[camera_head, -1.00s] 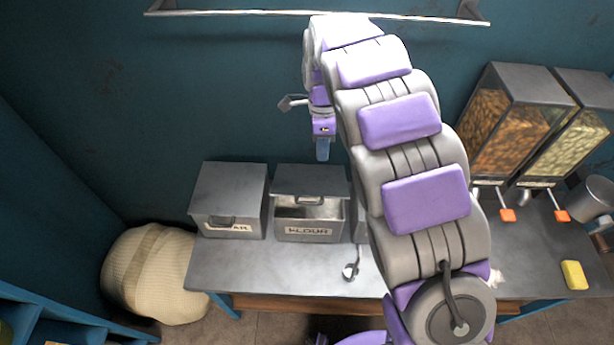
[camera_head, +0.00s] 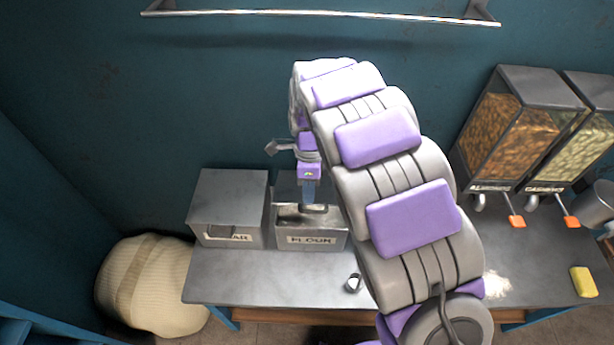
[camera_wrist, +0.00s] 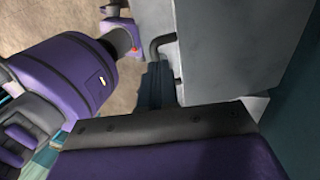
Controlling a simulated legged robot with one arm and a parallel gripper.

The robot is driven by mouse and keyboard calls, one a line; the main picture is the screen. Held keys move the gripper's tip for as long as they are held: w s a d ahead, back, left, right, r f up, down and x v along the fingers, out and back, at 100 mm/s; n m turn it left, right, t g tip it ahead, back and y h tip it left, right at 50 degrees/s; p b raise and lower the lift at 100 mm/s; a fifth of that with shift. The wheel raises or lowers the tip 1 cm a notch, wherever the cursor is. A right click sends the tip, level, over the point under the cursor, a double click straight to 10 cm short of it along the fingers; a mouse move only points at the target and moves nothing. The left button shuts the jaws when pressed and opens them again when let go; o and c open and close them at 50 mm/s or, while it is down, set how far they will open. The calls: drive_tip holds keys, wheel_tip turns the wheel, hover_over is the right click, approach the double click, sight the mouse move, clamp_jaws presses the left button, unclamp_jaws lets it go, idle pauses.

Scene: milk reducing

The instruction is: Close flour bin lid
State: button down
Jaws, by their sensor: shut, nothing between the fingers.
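The flour bin (camera_head: 311,240) is a grey metal box with a FLOUR label on its front, standing on the metal counter. My gripper (camera_head: 309,192) is shut and empty, pointing down over the lid. In the wrist view, the shut fingers (camera_wrist: 157,88) are close to a dark handle (camera_wrist: 160,43) on a grey metal panel; contact is unclear.
A matching lidded bin (camera_head: 228,200) stands close on the left. Clear dispensers (camera_head: 515,125) stand at the right, with a yellow sponge (camera_head: 583,282) nearer. A sack (camera_head: 150,285) sits at the far left.

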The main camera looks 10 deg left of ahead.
sight(320, 212)
drive_tip(key=d, duration=0.1)
drive_tip(key=d+f, duration=0.1)
drive_tip(key=d, duration=0.1)
drive_tip(key=shift+s+d+f, duration=0.2)
drive_tip(key=shift+s+f, duration=0.15)
drive_tip(key=s+f+t+y, duration=0.1)
drive_tip(key=s+f+t, duration=0.3)
drive_tip(key=f, duration=0.7)
drive_tip(key=shift+s+f, duration=0.2)
drive_tip(key=shift+f, duration=0.05)
drive_tip(key=shift+s+d, duration=0.1)
idle(0.3)
